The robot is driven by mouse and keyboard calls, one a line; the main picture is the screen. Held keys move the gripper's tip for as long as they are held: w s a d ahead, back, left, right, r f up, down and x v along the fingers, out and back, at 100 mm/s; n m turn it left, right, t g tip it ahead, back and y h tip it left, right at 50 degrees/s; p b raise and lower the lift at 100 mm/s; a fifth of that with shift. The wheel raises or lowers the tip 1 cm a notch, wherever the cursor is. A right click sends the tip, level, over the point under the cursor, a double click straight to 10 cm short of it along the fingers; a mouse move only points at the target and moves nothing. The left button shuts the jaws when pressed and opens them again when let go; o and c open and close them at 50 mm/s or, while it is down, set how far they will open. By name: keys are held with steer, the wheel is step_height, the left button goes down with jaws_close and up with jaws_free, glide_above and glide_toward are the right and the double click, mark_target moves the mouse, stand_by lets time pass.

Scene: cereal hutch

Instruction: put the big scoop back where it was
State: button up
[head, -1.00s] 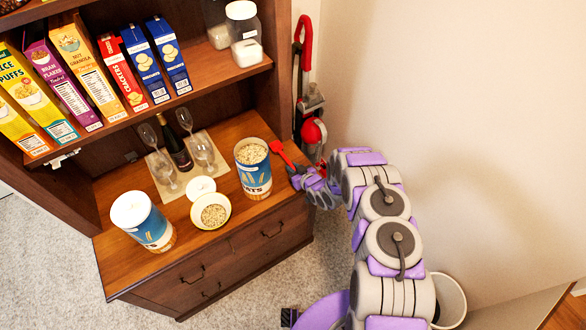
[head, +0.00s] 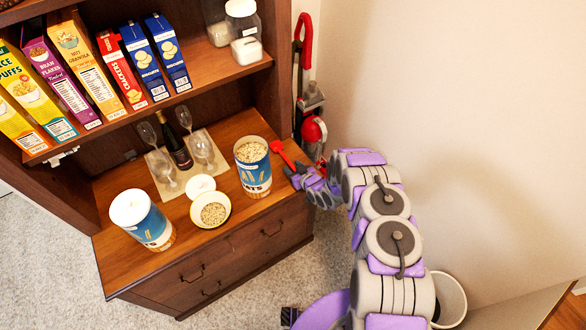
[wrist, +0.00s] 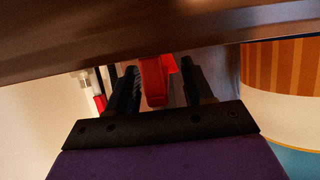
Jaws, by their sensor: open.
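The red scoop (head: 281,152) lies at the right end of the wooden counter, next to the open oats canister (head: 253,167). My gripper (head: 293,172) is at the scoop's handle end, by the counter's right edge. In the wrist view the red handle (wrist: 154,80) stands between the two dark fingers of my gripper (wrist: 162,88). The fingers are open, with a gap visible on the right side of the handle. The scoop's far end is hidden in the wrist view behind a dark wooden surface.
A bowl of oats (head: 210,209), a closed canister (head: 142,219), wine glasses and a bottle (head: 177,147) stand left on the counter (head: 233,130). Cereal boxes fill the shelf above. A red vacuum cleaner (head: 313,130) stands behind my gripper, by the wall.

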steer(key=v, duration=1.7)
steer(key=shift+d, duration=0.2)
steer(key=w+d+r+g+h+b, duration=0.25)
steer(key=d+r+h, duration=0.35)
steer(key=d+r, duration=0.3)
steer(key=s+d+r+m+g+h, duration=0.3)
steer(key=s+d+r, duration=0.3)
steer(key=r, duration=0.3)
steer(key=s+a+r+m+g+b, duration=0.1)
steer(key=s+r, duration=0.4)
steer(key=s, duration=0.6)
steer(key=s+a+r+m+g+y+b, duration=0.1)
steer(key=s+a+r+g, duration=0.3)
steer(key=s, duration=0.8)
steer(key=s+a+r+m+g+b, duration=0.1)
steer(key=s+r, duration=0.5)
steer(key=s, duration=0.6)
steer(key=a+g+b, duration=0.1)
steer(key=a, duration=0.1)
steer(key=shift+s+a+m+y, duration=0.15)
steer(key=shift+a+m+y, duration=0.15)
steer(key=shift+m, duration=0.1)
